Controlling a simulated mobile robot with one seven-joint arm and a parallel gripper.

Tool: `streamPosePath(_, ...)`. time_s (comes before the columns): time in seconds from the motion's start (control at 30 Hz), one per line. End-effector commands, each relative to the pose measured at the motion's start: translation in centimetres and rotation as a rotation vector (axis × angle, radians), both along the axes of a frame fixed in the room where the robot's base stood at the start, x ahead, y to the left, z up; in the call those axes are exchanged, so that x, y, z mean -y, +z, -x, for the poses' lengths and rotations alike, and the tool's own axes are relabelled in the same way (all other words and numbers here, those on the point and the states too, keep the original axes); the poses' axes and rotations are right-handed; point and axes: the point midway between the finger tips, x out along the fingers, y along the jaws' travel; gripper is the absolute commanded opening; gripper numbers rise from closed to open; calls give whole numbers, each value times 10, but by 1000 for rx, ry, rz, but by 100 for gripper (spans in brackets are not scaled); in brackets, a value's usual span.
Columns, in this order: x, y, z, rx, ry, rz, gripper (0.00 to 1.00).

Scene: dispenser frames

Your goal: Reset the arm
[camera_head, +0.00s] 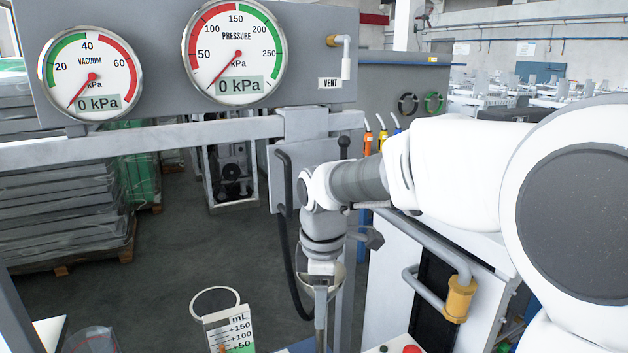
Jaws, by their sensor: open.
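My white arm comes in from the right and reaches across to the middle of the picture. Its grey wrist bends down there, in front of the grey post of the dispenser frame (345,120). My gripper (321,290) hangs below the wrist, pointing down, and its jaws are open. I see nothing held in it. Its fingertips are small and partly hidden, so I cannot tell what they are close to. A black hose or handle (287,245) runs down just left of the gripper.
The vacuum gauge (91,74) and pressure gauge (234,54) both read 0 kPa. A white vent lever (346,62) sits right of them. An mL scale (230,332) stands bottom centre-left. A red button (411,349) and a grey rail with a yellow clamp (458,298) lie right of the gripper.

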Motion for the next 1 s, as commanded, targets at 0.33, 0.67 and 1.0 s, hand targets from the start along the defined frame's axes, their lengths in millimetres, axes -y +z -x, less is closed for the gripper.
streamPosePath(0.33,66,47,62,167,-549,-28,62)
streamPosePath(0.67,110,62,132,284,-1071,-204,62)
streamPosePath(1.0,129,53,181,308,-1439,-407,62)
